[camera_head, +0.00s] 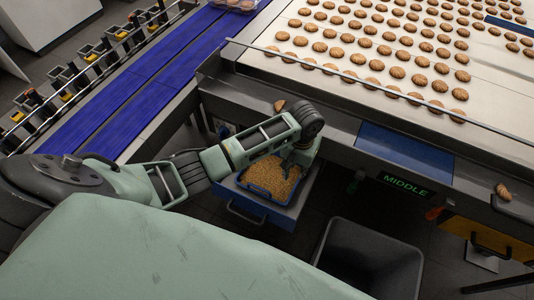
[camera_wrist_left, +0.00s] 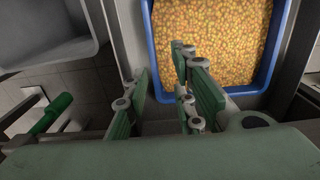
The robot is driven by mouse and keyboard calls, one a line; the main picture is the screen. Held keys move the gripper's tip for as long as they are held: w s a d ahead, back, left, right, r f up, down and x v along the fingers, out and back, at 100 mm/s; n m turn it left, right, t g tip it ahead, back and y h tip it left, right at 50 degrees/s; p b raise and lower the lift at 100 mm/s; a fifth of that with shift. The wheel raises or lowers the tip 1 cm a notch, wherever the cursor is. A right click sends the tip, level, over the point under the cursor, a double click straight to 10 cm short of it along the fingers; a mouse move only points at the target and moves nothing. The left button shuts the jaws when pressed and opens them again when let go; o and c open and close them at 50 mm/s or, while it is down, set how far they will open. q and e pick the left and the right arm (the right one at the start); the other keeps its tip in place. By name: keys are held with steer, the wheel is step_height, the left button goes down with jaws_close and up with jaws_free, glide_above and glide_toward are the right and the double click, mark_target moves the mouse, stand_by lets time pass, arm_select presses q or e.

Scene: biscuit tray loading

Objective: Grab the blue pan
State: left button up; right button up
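The blue pan (camera_head: 264,193) is full of golden-brown crumbs and sits in an open blue drawer (camera_head: 246,213) under the conveyor. In the left wrist view the pan's blue rim (camera_wrist_left: 150,62) frames the crumbs. My left gripper (camera_head: 294,163) is over the right part of the pan in the head view. In the left wrist view my left gripper (camera_wrist_left: 166,84) is open, its green fingers apart, with a corner of the rim showing between them. Whether a finger touches the pan is unclear. My right gripper is not in view.
A conveyor (camera_head: 300,75) with rows of biscuits lies behind. A blue panel (camera_head: 405,150) stands right of the pan, above the "MIDDLE" sign (camera_head: 406,185). A dark open bin (camera_head: 370,262) stands on the floor at front right. A blue belt (camera_head: 120,110) runs at left.

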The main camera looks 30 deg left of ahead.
arm_select(q)
steer(key=f, duration=0.2)
steer(key=s+d+f, duration=0.1)
steer(key=f, duration=0.1)
steer(key=shift+p, duration=0.35)
step_height(320, 180, down, 2)
steer(key=shift+a+f, duration=0.1)
steer(key=shift+f, duration=0.2)
steer(key=shift+c, duration=1.3)
jaws_close()
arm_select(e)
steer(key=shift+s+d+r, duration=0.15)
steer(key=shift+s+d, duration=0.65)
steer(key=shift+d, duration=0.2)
arm_select(q)
steer(key=shift+w, duration=0.1)
